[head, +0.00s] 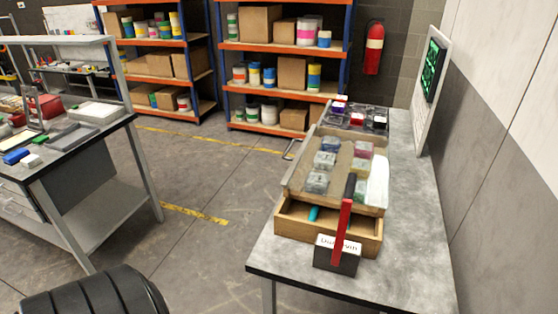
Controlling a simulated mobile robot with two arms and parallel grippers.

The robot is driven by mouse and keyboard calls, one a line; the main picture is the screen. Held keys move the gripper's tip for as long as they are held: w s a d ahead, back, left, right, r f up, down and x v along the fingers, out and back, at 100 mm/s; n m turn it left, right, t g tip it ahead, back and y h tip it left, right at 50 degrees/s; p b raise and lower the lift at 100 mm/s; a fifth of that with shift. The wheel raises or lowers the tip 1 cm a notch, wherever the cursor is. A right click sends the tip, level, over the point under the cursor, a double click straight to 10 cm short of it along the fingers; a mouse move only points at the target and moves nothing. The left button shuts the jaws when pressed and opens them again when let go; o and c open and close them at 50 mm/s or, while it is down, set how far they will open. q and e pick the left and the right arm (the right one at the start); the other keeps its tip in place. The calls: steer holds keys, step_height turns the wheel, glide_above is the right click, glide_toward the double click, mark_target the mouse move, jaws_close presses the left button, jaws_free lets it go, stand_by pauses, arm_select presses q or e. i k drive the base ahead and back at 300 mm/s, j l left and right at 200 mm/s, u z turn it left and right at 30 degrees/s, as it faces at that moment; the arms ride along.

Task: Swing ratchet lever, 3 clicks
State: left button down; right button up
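The ratchet lever (342,228) is a red bar with a dark grip at its top. It stands nearly upright, leaning slightly right, at the front of the grey table. Its base is a dark box (338,261) with a white label whose text is too small to read surely. The lever rises in front of a wooden box. Neither of my grippers shows in the head view, and nothing is seen touching the lever.
The open wooden box (289,227) behind the lever holds a teal item; a tray (296,180) above holds several clear containers. A screen panel (431,85) stands at the table's right. Another workbench (95,150) is left, with clear floor between.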

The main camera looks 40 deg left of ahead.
mark_target(348, 198)
steer(key=j+u, duration=0.1)
steer(key=u, duration=0.75)
